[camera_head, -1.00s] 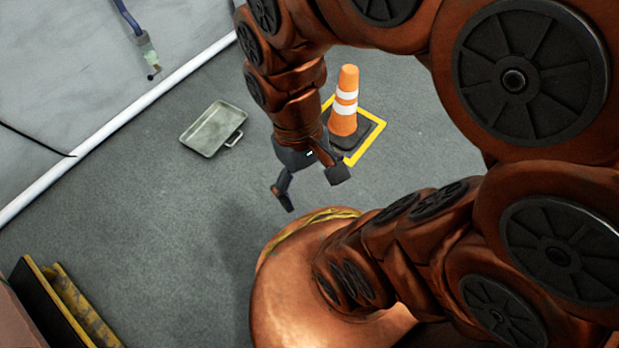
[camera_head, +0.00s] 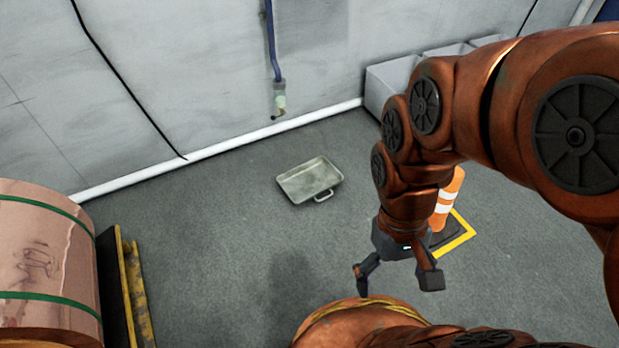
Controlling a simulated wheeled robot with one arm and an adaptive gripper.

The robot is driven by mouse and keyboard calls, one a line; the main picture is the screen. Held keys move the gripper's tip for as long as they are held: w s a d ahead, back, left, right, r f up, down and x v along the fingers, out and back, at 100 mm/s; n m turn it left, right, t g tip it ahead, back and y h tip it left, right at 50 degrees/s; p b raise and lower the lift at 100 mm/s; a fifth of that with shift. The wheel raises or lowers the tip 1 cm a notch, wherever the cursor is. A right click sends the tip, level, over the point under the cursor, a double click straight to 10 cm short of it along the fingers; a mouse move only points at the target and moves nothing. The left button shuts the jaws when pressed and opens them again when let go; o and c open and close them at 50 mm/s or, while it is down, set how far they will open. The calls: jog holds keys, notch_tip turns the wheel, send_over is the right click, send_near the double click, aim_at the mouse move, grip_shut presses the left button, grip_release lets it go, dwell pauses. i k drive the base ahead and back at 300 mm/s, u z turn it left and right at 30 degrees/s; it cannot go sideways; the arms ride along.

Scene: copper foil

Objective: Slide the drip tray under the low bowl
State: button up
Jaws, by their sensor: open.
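The drip tray (camera_head: 304,184) is a shallow grey-green metal tray with a small handle on its near right side. It lies flat on the floor near the wall, in the upper middle of the view. My gripper (camera_head: 396,281) is open and empty, pointing down, to the lower right of the tray and well apart from it. I cannot make out a low bowl. A blue pipe with a pale green fitting (camera_head: 280,100) comes down the wall just behind the tray.
A traffic cone (camera_head: 447,203) stands on a yellow-edged square (camera_head: 463,240) behind my arm. A copper foil roll (camera_head: 40,265) with green straps sits at the left beside a black and yellow rack (camera_head: 131,290). Grey bins (camera_head: 392,82) line the wall. Floor between roll and tray is clear.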

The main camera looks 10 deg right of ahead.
aim_at(302, 184)
jog(key=u, duration=0.15)
jog(key=i, duration=0.85)
jog(key=u, duration=0.55)
